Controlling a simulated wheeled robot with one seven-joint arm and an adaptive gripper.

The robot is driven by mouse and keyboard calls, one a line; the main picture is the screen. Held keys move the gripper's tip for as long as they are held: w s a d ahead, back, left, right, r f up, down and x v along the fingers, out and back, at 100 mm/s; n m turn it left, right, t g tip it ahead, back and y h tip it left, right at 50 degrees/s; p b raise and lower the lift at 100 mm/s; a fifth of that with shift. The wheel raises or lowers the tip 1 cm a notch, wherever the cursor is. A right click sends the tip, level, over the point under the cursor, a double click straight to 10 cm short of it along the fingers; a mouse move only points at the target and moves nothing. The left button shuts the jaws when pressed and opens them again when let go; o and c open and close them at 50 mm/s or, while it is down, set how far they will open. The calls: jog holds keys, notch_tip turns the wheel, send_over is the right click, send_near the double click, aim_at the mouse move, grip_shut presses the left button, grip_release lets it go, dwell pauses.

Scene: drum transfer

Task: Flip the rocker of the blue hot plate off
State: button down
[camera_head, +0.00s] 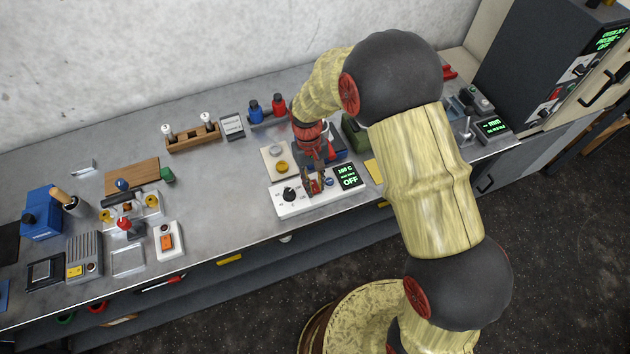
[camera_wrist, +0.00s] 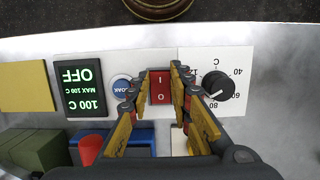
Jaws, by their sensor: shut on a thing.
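A white control panel (camera_head: 291,207) stands at the bench's front edge. In the wrist view it appears upside down, with a red rocker (camera_wrist: 160,86) marked I and O between a black dial (camera_wrist: 217,87) and a blue round button (camera_wrist: 121,88). Its dark display (camera_wrist: 80,88) reads 100 C, MAX 100 C and OFF. My gripper (camera_wrist: 160,68) points down at the panel, its yellow fingers closed on either side of the rocker. It also shows over the panel in the head view (camera_head: 315,184). Blue housing (camera_wrist: 133,142) behind the panel is partly hidden by my gripper.
A yellow pad (camera_head: 374,171) lies right of the display, and a green box (camera_head: 353,132) stands behind. A wooden rack (camera_head: 193,139) and a box with an orange switch (camera_head: 168,241) stand to the left. Bare bench top (camera_head: 225,205) lies left of the panel.

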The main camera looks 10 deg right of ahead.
jog(key=shift+w+r+g+p, duration=0.1)
jog(key=shift+w+g+p, duration=0.05)
jog(key=shift+g+p, duration=0.2)
jog(key=c, duration=1.6)
grip_release()
jog(key=v, duration=1.2)
jog(key=shift+w+a, duration=0.1)
jog(key=shift+a, duration=0.05)
